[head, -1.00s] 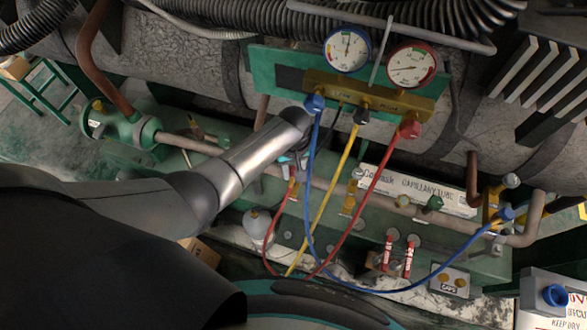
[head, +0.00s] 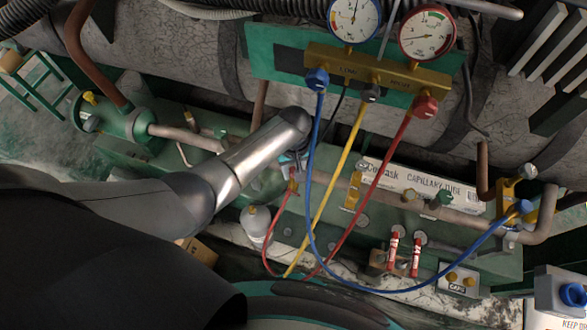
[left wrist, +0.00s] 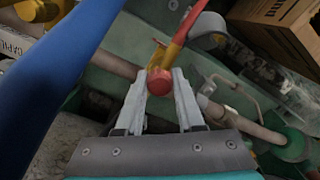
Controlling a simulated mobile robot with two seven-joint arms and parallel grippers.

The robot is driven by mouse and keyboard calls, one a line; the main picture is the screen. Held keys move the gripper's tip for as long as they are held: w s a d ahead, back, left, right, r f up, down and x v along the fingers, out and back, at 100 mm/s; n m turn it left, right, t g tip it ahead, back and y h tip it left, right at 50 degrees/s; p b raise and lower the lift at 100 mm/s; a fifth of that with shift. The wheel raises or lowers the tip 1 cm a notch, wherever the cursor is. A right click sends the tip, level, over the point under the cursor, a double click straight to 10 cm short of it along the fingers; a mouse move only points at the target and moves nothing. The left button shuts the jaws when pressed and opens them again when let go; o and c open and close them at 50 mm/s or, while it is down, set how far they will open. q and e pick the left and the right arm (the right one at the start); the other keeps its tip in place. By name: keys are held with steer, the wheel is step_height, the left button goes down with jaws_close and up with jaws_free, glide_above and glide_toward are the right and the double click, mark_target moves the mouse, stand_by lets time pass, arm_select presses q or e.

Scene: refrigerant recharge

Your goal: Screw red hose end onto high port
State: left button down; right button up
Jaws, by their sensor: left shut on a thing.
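The red hose (head: 385,165) runs from the red knob of the gauge manifold (head: 385,70), loops low and rises to my left gripper. In the left wrist view my left gripper (left wrist: 160,82) is shut on the red hose end (left wrist: 160,83), whose round red face sits between the fingertips. A yellow fitting (left wrist: 156,54) shows just behind it; I cannot tell whether the two are joined or whether this is the high port. In the head view the fingers are mostly hidden behind my left arm, near the pipe. My right gripper is not in view.
The blue hose (head: 310,190) hangs close to my left wrist and ends at a yellow valve (head: 510,192) on the right. The yellow hose (head: 340,165) hangs beside it. Two red-marked cylinders (head: 393,251) stand near the caps tray (head: 458,282). A white bottle (head: 256,222) stands below my forearm.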

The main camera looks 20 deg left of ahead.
arm_select(q)
steer(key=shift+p, duration=0.45)
stand_by(1.1)
steer(key=shift+f+b, duration=0.85)
steer(key=shift+f, duration=0.2)
stand_by(0.7)
steer(key=shift+m+p, duration=0.3)
steer(key=shift+m, duration=1.5)
steer(key=m, duration=0.3)
steer(key=shift+a, duration=0.1)
steer(key=shift+m, duration=0.3)
